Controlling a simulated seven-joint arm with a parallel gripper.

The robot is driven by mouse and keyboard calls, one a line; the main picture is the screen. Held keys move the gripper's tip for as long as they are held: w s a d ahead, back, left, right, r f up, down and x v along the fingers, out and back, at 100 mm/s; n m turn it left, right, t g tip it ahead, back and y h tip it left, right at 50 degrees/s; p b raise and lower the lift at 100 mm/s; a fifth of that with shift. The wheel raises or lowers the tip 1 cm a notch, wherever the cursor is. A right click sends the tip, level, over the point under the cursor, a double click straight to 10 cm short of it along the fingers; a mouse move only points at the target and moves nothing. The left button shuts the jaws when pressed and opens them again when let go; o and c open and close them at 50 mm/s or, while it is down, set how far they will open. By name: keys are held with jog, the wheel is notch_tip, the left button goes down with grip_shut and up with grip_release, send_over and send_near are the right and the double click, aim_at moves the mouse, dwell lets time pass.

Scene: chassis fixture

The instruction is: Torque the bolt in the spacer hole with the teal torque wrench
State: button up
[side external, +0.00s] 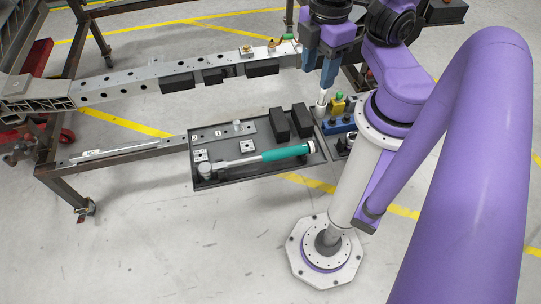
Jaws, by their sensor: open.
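The teal torque wrench (285,153) lies in the dark tray (225,183), its handle toward the right and its round metal head at the left end. My gripper (323,92) points down just beyond the tray's back right corner, beside the small blue holder. It is apart from the wrench. Its fingertips are small here, and I see nothing clearly held. The long grey chassis beam (130,83) runs behind the tray, with a row of holes along its side. Small brass-coloured pieces (247,50) sit on its top toward the right. I cannot pick out the bolt in the spacer hole.
The tray also holds black blocks (279,124), a flat grey bar (215,134) and square plates with holes (247,147). A blue holder (338,126) with yellow and green pieces stands right of the tray. A brown frame (65,180) supports the left side.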

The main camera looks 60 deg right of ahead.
jog(key=shift+o, duration=0.7)
jog(key=w+a+f+m, duration=0.1)
jog(key=w+a+f, duration=0.2)
jog(key=w+f, duration=0.45)
jog(key=m+t+y, duration=0.2)
jog(key=m, duration=0.1)
send_over(274, 152)
jog(key=s+d, duration=0.2)
jog(key=f, duration=2.8)
jog(key=shift+w+a, duration=0.25)
jog(key=shift+x, duration=5.1)
jog(key=shift+s+d, duration=0.1)
jog(key=shift+d, duration=0.05)
jog(key=shift+c, duration=0.3)
